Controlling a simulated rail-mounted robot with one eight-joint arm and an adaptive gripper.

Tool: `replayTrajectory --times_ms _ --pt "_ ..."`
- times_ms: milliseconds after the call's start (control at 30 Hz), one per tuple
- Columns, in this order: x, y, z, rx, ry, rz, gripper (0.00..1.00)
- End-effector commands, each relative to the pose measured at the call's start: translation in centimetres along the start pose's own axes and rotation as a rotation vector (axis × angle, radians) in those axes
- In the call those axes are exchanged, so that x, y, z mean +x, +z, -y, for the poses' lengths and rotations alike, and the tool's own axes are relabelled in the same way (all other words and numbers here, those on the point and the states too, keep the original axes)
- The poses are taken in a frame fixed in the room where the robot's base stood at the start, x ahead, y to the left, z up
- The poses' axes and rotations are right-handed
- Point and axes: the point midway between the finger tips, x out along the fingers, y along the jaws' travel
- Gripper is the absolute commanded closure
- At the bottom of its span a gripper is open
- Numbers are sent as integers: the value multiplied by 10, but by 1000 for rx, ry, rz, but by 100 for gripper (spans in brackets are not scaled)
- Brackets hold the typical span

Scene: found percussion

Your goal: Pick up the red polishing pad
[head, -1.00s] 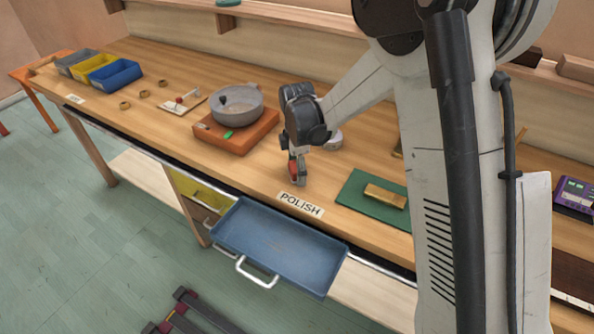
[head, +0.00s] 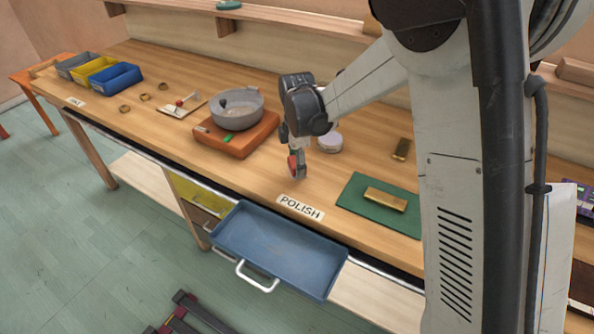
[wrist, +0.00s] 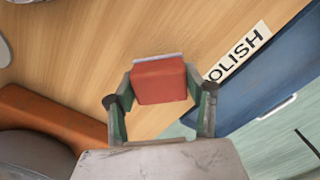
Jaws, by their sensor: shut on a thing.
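The red polishing pad (wrist: 158,82) is a small red block with a pale strip along its far edge. In the wrist view it sits between the two fingers of my gripper (wrist: 160,100), which is shut on it. In the head view the red pad (head: 295,166) shows at the tip of my gripper (head: 297,172), over the bench just behind the POLISH label (head: 300,207). I cannot tell exactly how far the pad is above the wood. My fingers hide part of it.
A grey bowl (head: 237,110) stands on an orange-brown block (head: 238,143) to the left. A green mat (head: 352,200) bears a brass bar (head: 385,198) to the right. A round white tin (head: 330,142) is behind my gripper. A blue drawer (head: 278,250) stands open in front.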

Motion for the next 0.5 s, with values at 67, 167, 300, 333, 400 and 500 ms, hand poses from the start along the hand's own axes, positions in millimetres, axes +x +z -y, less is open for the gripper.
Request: replayTrajectory --times_ms 67,167,300,333,400,500 --pt "-14 -10 3 -4 0 0 85" --pt "-27 -33 9 -5 0 0 85" --pt "-45 -62 17 -4 0 0 85" --pt "-49 -68 18 -5 0 0 85" --pt "-57 -80 22 -3 0 0 85" --pt "-65 -94 25 -2 0 0 85"
